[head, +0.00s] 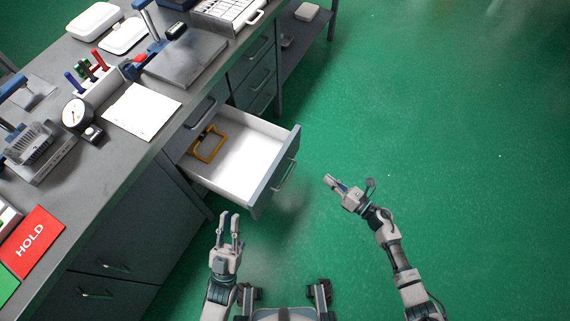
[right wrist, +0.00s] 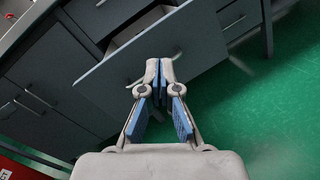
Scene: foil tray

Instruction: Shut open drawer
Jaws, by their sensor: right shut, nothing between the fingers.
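The open drawer (head: 240,157) sticks out of the grey workbench in the head view. It has a white inside, a grey front and a bar handle (head: 284,176), and a yellow frame-like object (head: 208,144) lies in it. In the right wrist view the drawer front (right wrist: 185,62) lies beyond my fingers. My right gripper (head: 329,180) is shut and empty, to the right of the drawer front and apart from it in the head view; its fingertips also show in the right wrist view (right wrist: 160,64). My left gripper (head: 230,216) is open and empty, below the drawer's near corner in the head view.
The workbench top (head: 150,160) holds a paper sheet (head: 142,110), a dial gauge (head: 76,114), a red HOLD card (head: 32,240) and several tools. Closed drawers (head: 262,75) lie beyond the open one. The green floor (head: 440,130) to the right is clear.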

